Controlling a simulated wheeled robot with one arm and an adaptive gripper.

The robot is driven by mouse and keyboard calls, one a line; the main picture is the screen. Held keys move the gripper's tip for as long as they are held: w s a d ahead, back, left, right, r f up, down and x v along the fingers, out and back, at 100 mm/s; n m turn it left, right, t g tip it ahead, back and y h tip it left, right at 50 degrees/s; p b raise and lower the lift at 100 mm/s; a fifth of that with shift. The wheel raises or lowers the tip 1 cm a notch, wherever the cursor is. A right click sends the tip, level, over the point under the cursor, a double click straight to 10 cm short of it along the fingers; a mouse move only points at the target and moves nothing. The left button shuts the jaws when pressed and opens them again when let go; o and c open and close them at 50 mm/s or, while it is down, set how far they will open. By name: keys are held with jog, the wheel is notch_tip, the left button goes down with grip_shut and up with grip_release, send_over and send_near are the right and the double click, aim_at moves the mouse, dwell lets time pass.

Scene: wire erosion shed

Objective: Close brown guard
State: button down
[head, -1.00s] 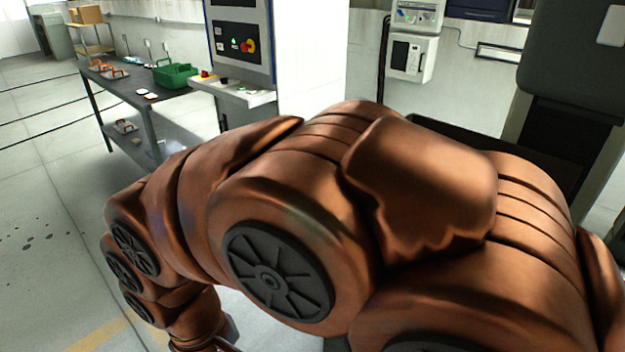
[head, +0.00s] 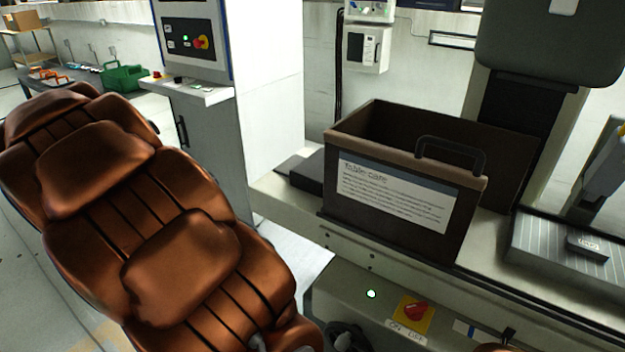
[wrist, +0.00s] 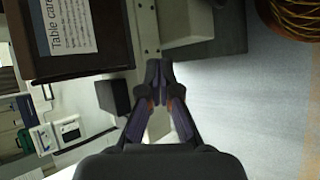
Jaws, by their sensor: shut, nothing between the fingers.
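The brown guard (head: 365,214) is a box-like cover on the machine bed, with a brown rim and a white "Table care" sheet (head: 400,192) on its front. I see into it from above. A dark loop handle (head: 450,143) rises at the front edge, right of centre. In the wrist view the guard (wrist: 113,38) appears sideways at upper left, with part of the sheet. My gripper (wrist: 158,72) is shut and empty, apart from the guard and to its right in that view. In the head view my arm reaches left and the gripper is not visible.
A control cabinet (head: 270,95) stands left of the guard. A dark machine head (head: 545,45) hangs behind right. A red knob on a yellow plate (head: 415,310) is on the machine front. Open floor shows at left.

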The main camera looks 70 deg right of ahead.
jog(key=w+d+f+m+g+h+b, duration=0.1)
jog(key=w+d+m+g+h, duration=0.2)
jog(key=d, duration=0.6)
jog(key=w+d+m+g+h+b, duration=0.15)
jog(key=w+d+g, duration=0.3)
jog(key=d, duration=0.55)
jog(key=s+a+f+p+x, duration=0.1)
jog(key=a+p+x, duration=0.1)
jog(key=x, duration=1)
jog(key=shift+s+m+t+y+p, duration=0.35)
jog(key=shift+s+p, duration=0.2)
jog(key=shift+s, duration=0.15)
